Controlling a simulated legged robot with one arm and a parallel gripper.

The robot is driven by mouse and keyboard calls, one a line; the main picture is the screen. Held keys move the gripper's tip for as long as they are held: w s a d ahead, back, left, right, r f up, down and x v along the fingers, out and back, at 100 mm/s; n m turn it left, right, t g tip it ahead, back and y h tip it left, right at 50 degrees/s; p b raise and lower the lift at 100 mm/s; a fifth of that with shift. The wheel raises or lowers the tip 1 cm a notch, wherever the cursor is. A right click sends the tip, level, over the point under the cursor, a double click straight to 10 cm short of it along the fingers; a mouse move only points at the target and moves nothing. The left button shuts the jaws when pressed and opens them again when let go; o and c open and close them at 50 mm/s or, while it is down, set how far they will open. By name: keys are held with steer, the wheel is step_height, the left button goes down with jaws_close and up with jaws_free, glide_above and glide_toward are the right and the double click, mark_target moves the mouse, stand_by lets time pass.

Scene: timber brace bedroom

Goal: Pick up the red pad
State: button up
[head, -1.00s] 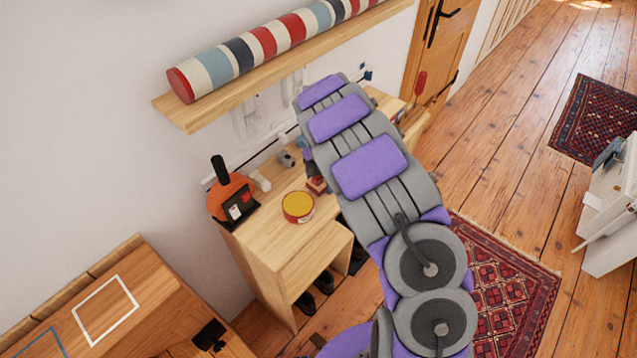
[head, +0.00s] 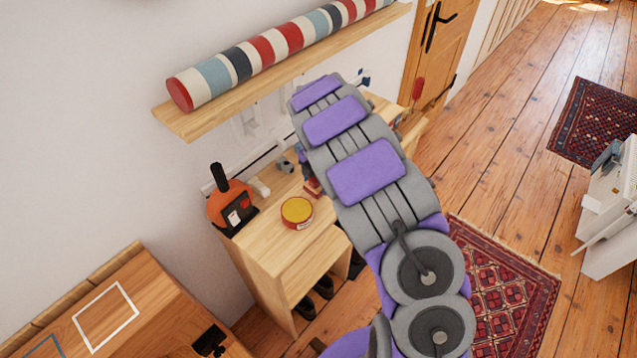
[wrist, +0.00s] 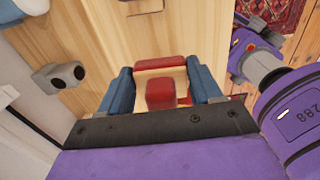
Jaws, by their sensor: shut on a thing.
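The red pad (wrist: 160,94) shows in the wrist view between the two blue fingers of my gripper (wrist: 161,82), with cream-coloured surfaces around it and a red strip just beyond. The fingers are shut on it, one on each side. The lower part of the hold is hidden by the dark edge of the gripper. In the head view, a small red thing (head: 313,188) shows beside my arm on the wooden desk (head: 262,246); my arm hides most of the gripper there.
A round yellow-topped tin (head: 297,211) and an orange-and-black item (head: 230,202) stand on the desk. A grey fitting (wrist: 58,76) lies left of my gripper. A shelf (head: 185,122) with a striped roll (head: 262,50) hangs above, close to my arm.

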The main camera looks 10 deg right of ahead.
steer(key=shift+s+a+r+p, duration=0.15)
steer(key=shift+s+r, duration=0.25)
steer(key=shift+s, duration=0.15)
steer(key=shift+s+a+r+p, duration=0.1)
steer(key=shift+s+r+p, duration=0.05)
steer(key=shift+s+r, duration=0.3)
steer(key=s+d, duration=0.2)
steer(key=s, duration=0.1)
steer(key=s+d+p, duration=0.1)
steer(key=s+d, duration=0.1)
steer(key=shift+s+r, duration=0.2)
steer(key=shift+r, duration=0.05)
steer(key=s, duration=0.1)
steer(key=s+d, duration=0.1)
steer(key=s, duration=0.1)
steer(key=s+p, duration=0.1)
steer(key=s, duration=0.1)
steer(key=shift+s+d+r, duration=0.2)
steer(key=shift+d+r, duration=0.05)
steer(key=shift+d, duration=0.05)
steer(key=shift+s+d, duration=0.75)
steer(key=shift+d, duration=0.1)
